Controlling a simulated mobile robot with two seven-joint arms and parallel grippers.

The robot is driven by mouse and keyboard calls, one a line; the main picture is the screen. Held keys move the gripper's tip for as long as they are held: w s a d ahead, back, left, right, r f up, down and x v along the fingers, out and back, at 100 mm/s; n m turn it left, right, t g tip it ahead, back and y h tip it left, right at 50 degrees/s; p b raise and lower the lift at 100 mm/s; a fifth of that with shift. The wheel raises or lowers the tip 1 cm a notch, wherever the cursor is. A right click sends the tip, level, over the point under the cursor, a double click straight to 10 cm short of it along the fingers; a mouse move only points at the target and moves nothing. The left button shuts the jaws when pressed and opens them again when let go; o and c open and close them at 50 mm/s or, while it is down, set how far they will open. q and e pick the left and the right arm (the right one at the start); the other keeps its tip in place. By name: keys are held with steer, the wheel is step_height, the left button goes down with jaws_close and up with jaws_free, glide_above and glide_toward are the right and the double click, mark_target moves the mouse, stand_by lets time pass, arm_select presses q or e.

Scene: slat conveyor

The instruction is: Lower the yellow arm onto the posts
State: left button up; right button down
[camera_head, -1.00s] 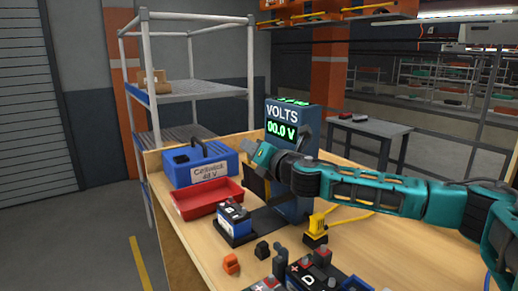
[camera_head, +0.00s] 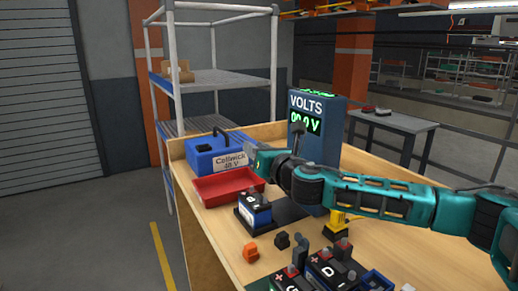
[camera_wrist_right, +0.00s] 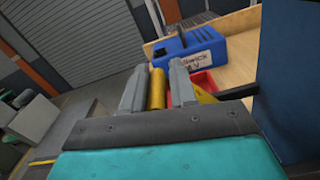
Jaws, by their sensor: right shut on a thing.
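My right gripper (camera_head: 258,160) hangs in front of the tall blue VOLTS meter (camera_head: 326,140). In the right wrist view my right gripper (camera_wrist_right: 156,78) is shut on a yellow bar of the yellow arm (camera_wrist_right: 157,90), which lies between its fingers. Another yellow piece shows beside the right finger. In the head view the held bar is mostly hidden by the gripper. A dark link stands at the meter's left face. Below the gripper a blue-and-black battery (camera_head: 254,209) stands on a black base; I cannot make out its posts clearly. My left gripper is not in view.
A yellow plug (camera_head: 338,222), an orange block (camera_head: 250,251) and more batteries (camera_head: 322,270) are on the bench. The bench edge is at left.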

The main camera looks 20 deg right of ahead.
steer(key=shift+a+f, duration=0.1)
steer(key=shift+f, duration=0.3)
steer(key=c, duration=1.3)
jaws_free()
steer(key=shift+o, duration=1.2)
steer(key=shift+r, duration=0.2)
steer(key=s+d+b, duration=0.1)
steer(key=s, duration=1.2)
